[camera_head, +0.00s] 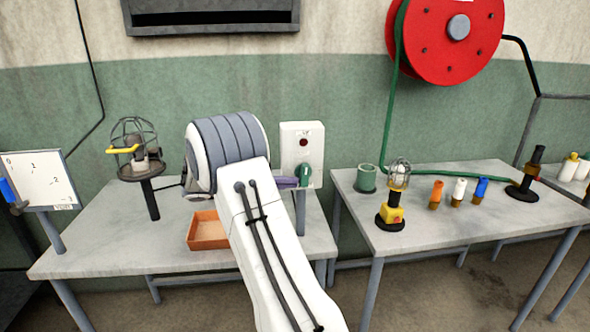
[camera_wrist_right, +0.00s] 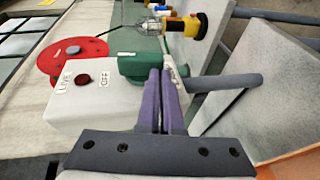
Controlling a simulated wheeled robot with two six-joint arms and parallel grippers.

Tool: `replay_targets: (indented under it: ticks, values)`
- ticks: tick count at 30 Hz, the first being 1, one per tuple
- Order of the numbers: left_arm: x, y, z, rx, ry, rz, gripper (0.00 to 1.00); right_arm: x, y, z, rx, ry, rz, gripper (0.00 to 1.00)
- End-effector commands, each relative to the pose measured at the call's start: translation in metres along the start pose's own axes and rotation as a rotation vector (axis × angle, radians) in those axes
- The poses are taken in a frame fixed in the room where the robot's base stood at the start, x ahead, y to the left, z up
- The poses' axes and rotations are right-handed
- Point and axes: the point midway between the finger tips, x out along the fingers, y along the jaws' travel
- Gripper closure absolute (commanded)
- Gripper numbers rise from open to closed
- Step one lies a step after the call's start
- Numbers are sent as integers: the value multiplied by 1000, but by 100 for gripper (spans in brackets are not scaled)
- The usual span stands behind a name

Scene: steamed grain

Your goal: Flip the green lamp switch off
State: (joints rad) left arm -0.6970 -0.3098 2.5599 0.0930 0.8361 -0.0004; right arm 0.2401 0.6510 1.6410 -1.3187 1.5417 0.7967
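The white switch box (camera_head: 301,133) stands on a post at the right end of the left table. It carries a green switch (camera_head: 304,175) and a dark red round indicator (camera_head: 303,142). In the right wrist view the box (camera_wrist_right: 90,105) shows lettering that seems to read LIVE and OFF, beside the green switch (camera_wrist_right: 140,67). My right gripper (camera_head: 292,183) reaches the switch from the left. Its purple fingers (camera_wrist_right: 161,75) are nearly together, with tips at the green switch; exact contact is hard to tell. My left gripper is not in view.
A caged lamp on a yellow base (camera_head: 391,213) and several coloured plugs stand on the right table (camera_head: 430,230). A red reel (camera_head: 435,50) hangs on the wall.

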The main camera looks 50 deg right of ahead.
Motion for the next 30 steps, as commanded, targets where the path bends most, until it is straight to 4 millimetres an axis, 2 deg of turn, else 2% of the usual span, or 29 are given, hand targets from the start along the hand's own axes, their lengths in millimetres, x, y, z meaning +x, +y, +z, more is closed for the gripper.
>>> replay_targets:
  ticks: [6, 23, 30]
  values:
    - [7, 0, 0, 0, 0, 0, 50, 2, -4, 1, 0, -1, -3, 100]
    - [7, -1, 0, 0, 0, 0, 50, 1, -4, 0, -1, 0, -4, 100]
    - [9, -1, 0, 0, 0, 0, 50, -16, -9, -2, -1, -2, -4, 100]
